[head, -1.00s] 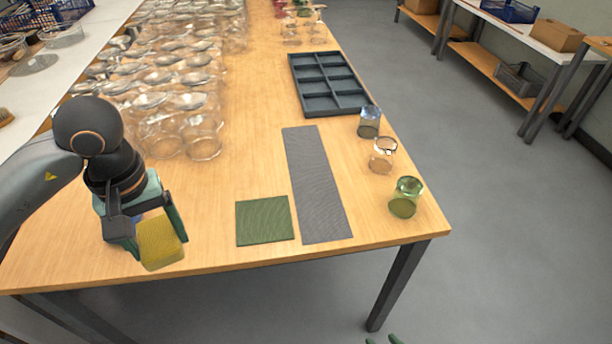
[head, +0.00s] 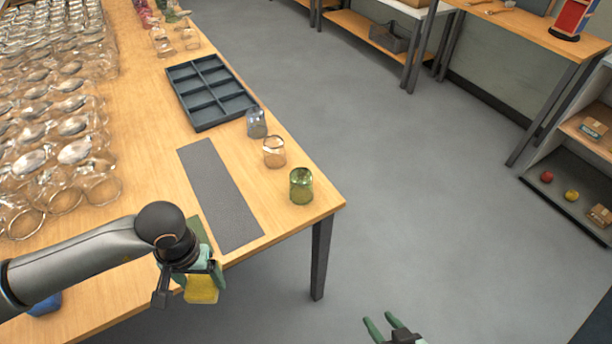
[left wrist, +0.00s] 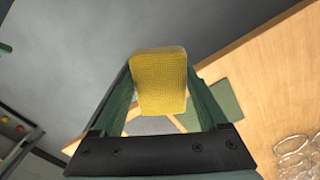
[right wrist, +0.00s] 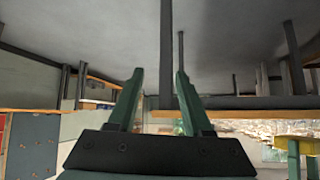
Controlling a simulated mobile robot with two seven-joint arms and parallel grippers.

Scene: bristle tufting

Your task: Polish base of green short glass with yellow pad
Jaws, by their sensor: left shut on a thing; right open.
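The green short glass (head: 301,186) stands on the table near its right front corner; I cannot tell which end is up. My left gripper (head: 190,280) is shut on the yellow pad (head: 202,288), at the table's front edge, left of and nearer than the glass. In the left wrist view the yellow pad (left wrist: 160,80) sits between the two fingers (left wrist: 160,95). My right gripper (head: 390,326) is open and empty, low over the floor in front of the table. Its spread fingers also show in the right wrist view (right wrist: 160,90).
A clear glass (head: 274,152) and a bluish glass (head: 256,123) stand behind the green one. A grey strip mat (head: 218,195) lies left of them, with a dark divided tray (head: 210,93) behind. The green mat (left wrist: 222,103) is partly hidden. Many clear glasses crowd the left.

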